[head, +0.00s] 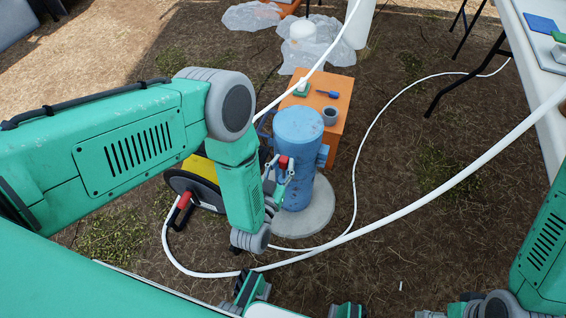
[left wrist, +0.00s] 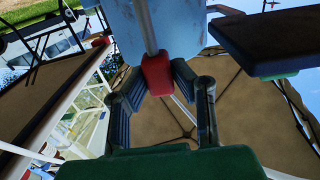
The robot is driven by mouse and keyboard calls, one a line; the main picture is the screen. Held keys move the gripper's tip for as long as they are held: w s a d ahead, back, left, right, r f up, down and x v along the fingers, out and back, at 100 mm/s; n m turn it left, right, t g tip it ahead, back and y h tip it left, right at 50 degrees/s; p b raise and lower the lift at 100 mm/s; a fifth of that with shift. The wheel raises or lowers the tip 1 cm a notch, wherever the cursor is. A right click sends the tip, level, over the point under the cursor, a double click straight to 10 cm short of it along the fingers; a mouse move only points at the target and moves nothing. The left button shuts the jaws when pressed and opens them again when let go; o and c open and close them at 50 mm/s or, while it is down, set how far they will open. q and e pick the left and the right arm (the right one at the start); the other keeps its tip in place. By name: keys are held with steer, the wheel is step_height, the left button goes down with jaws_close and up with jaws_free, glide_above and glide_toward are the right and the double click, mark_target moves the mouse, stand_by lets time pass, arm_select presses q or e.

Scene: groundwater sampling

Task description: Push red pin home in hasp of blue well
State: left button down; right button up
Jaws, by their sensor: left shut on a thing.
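The blue well (head: 299,150) stands upright on a round concrete pad (head: 313,218). My left gripper (head: 284,171) is at the well's left front side, its fingers shut on the red pin (head: 284,161). In the left wrist view the red pin (left wrist: 157,74) sits between the fingertips (left wrist: 158,82), close against the blue well (left wrist: 178,32). A grey rod (left wrist: 149,25) runs from the red part across the blue surface. The hasp and how deep the pin sits cannot be made out. My right arm is at the lower right; its gripper is mostly cut off by the frame edge.
An orange case (head: 341,112) behind the well carries a grey cup (head: 330,116) and a blue-handled tool (head: 328,94). A white hose (head: 440,205) curves around the well. A yellow and black reel (head: 200,178) stands at left. A white table (head: 520,50) is at upper right.

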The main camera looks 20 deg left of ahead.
mark_target(283, 176)
arm_select(q)
steer(key=shift+f+b, duration=2.65)
steer(key=shift+f, duration=0.75)
steer(key=shift+r, duration=0.25)
steer(key=shift+r+p, duration=3)
steer(key=shift+p, duration=0.05)
steer(key=shift+f+b, duration=1.5)
steer(key=shift+f, duration=0.6)
